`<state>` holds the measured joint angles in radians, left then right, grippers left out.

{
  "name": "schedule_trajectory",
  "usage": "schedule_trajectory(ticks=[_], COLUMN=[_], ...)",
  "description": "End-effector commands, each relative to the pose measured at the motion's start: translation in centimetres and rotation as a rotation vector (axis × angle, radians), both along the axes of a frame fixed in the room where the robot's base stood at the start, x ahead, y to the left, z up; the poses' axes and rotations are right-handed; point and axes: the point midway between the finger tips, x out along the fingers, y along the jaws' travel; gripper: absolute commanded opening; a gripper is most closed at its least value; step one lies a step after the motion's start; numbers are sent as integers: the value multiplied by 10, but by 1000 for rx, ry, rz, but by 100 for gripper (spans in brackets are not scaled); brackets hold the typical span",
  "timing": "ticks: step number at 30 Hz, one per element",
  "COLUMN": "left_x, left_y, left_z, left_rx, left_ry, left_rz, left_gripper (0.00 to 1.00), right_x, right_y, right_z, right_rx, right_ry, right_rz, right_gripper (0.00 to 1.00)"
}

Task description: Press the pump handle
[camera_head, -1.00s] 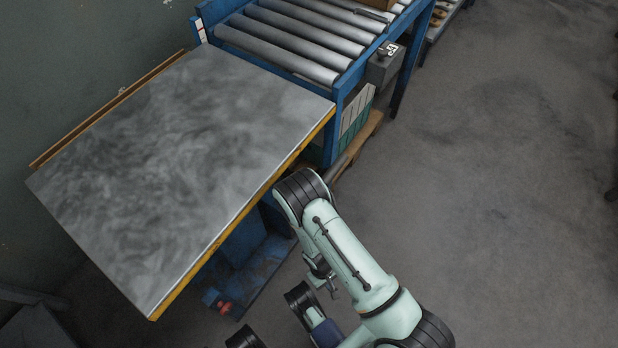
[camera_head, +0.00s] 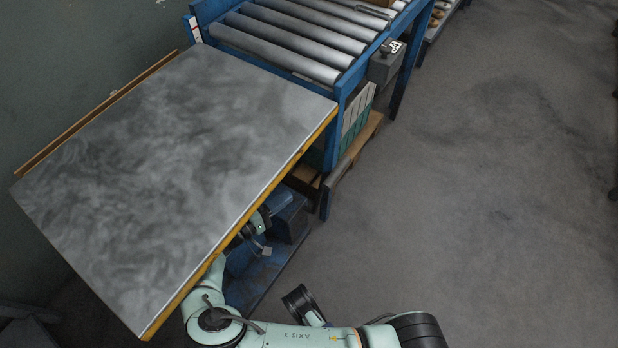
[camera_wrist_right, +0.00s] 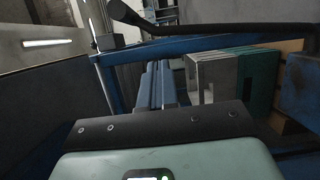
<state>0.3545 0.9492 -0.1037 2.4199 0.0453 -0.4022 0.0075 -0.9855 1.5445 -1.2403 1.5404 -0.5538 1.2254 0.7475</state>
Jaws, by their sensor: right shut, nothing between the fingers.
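The lift table (camera_head: 170,180) has a grey top with a yellow edge, and its blue base (camera_head: 265,275) shows below. My right arm reaches under the table's near edge. My right gripper (camera_head: 262,222) is partly hidden there, beside the blue base, shut and empty. In the right wrist view a black bar (camera_wrist_right: 215,28) with a rounded end crosses the top. It looks like the pump handle, but I cannot tell for sure. It appears apart from the dark plate of my gripper, though contact is hard to judge. My left gripper is out of view.
A blue roller conveyor (camera_head: 285,45) adjoins the table's far end, with a grey control box (camera_head: 387,62) on its side. Grey and green boxes (camera_head: 355,115) stand beneath it. The floor (camera_head: 480,200) to the right is clear.

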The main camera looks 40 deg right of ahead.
Motion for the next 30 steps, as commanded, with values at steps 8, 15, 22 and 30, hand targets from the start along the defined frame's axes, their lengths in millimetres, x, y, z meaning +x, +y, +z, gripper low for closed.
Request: schedule_trajectory(ticks=[8,15,22,30], left_x=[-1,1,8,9], left_y=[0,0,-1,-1], left_z=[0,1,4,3], left_rx=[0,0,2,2], left_ry=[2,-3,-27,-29], left_rz=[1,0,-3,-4], left_gripper=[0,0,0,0], right_x=[1,1,-1,-1], right_y=[3,-6,-45,-87], right_z=[5,4,5,4], right_rx=[-14,-12,-13,-12], right_ry=[-12,-10,-8,-10], right_rz=[4,3,-1,1], right_gripper=[0,0,0,0])
